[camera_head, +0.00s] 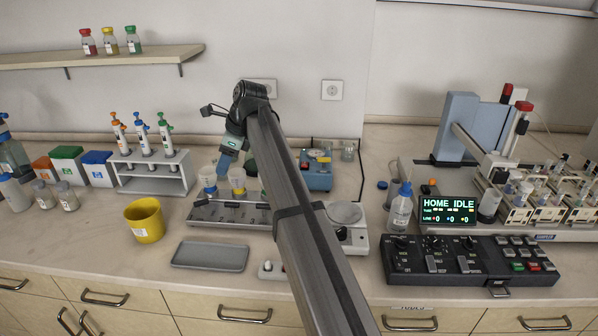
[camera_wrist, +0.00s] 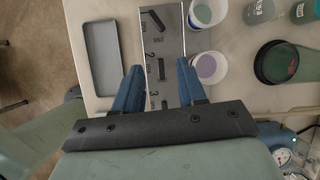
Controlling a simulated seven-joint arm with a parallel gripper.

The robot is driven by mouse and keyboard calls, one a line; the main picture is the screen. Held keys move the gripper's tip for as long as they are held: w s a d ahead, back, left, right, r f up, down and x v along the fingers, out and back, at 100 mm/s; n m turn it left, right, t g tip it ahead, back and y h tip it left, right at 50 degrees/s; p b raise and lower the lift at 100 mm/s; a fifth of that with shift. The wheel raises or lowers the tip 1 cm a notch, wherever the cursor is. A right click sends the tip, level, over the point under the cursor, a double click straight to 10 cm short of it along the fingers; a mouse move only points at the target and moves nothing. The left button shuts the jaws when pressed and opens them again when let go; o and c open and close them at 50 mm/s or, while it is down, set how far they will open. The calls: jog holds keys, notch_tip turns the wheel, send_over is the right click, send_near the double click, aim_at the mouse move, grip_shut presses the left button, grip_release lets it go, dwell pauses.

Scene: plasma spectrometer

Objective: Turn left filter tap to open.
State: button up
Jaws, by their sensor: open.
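The filter station's metal plate (camera_wrist: 168,35) runs up the middle of the wrist view, with small dark tap handles and printed numbers. The left filter tap (camera_wrist: 156,20) appears to be the slanted dark handle near the top, beyond the fingertips. A second tap handle (camera_wrist: 161,69) shows between the fingertips. My gripper (camera_wrist: 160,75) has its two blue fingers spread on either side of the plate, holding nothing. In the head view my gripper (camera_head: 226,164) hangs over the filter station (camera_head: 225,213) near its cups. Contact with the plate cannot be told.
White cups (camera_head: 208,178) stand along the station's back. A grey tray (camera_head: 210,256) lies in front and a yellow cup (camera_head: 145,220) to the left. A syringe rack (camera_head: 153,178) stands behind. My arm hides part of the station's right side.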

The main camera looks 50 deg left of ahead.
jog(key=w+d+f+n+y, duration=0.1)
jog(key=w+d+n+y, duration=0.3)
jog(key=w+d, duration=0.9)
jog(key=shift+d+f+n, duration=0.25)
jog(key=shift+d+n, duration=0.75)
jog(key=shift+d, duration=0.05)
jog(key=shift+w, duration=0.1)
jog(key=s+a+r+n+g+h, duration=0.1)
jog(key=s+a+n, duration=0.1)
jog(key=s+a, duration=0.85)
jog(key=s+a+r+n+g+h, duration=0.15)
jog(key=s+a, duration=0.55)
jog(key=s, duration=0.7)
jog(key=m+t+h, duration=0.4)
jog(key=t+h, duration=0.1)
jog(key=t, duration=0.1)
send_over(201, 201)
notch_tip(201, 201, down, 14)
jog(key=shift+r, duration=0.2)
